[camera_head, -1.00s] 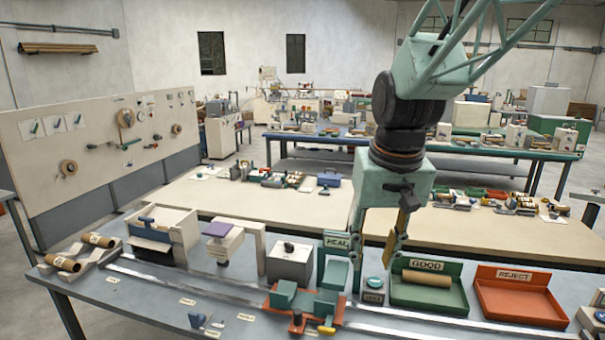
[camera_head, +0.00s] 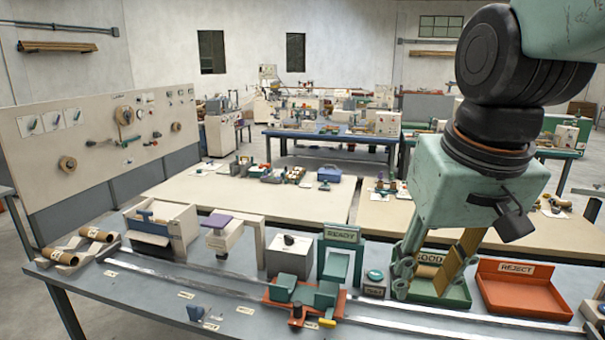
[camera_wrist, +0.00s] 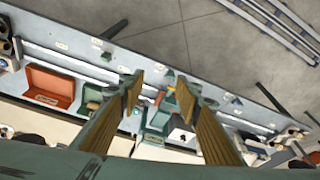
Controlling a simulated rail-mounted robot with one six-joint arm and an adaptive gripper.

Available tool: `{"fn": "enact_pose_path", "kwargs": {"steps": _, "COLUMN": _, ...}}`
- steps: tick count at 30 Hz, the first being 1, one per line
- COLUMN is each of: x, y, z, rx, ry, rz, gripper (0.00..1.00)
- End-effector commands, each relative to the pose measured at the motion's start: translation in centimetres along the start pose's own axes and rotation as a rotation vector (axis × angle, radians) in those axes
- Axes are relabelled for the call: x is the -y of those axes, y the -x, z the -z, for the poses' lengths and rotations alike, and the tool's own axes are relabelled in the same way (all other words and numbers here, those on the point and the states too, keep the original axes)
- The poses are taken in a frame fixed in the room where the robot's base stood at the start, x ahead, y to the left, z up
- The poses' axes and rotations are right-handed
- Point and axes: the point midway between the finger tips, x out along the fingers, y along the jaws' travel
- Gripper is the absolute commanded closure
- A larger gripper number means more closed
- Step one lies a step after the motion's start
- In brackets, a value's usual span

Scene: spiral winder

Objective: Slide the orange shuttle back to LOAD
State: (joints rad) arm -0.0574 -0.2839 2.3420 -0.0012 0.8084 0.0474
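The orange shuttle (camera_head: 335,310) sits on the long metal rail (camera_head: 215,278) at the front of the bench. It carries two green blocks (camera_head: 284,287) and has a dark knob (camera_head: 297,311) and a yellow piece at its front. My gripper (camera_head: 428,285) is open and empty, to the right of the shuttle and in front of the GOOD tray, apart from the shuttle. Small labels (camera_head: 186,295) lie along the rail, too small to read.
Behind the rail stand a purple-topped press (camera_head: 240,232), a grey box with a knob (camera_head: 290,257), a green READY frame (camera_head: 342,236) and a red REJECT tray (camera_head: 520,300). Cardboard tubes (camera_head: 95,234) lie at the left. A blue piece (camera_head: 196,313) sits in front of the rail.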

Motion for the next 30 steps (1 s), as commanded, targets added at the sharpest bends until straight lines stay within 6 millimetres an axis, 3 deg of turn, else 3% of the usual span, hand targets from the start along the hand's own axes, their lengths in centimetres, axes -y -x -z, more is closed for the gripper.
{"fn": "enact_pose_path", "kwargs": {"steps": 24, "x": -1.9, "y": 1.1, "z": -12.6, "rx": -0.058, "ry": -0.007, "rz": -0.013, "gripper": 0.69}}
{"fn": "enact_pose_path", "kwargs": {"steps": 30, "x": -2.0, "y": 1.1, "z": -14.4, "rx": -0.067, "ry": -0.008, "rz": -0.015, "gripper": 0.69}}
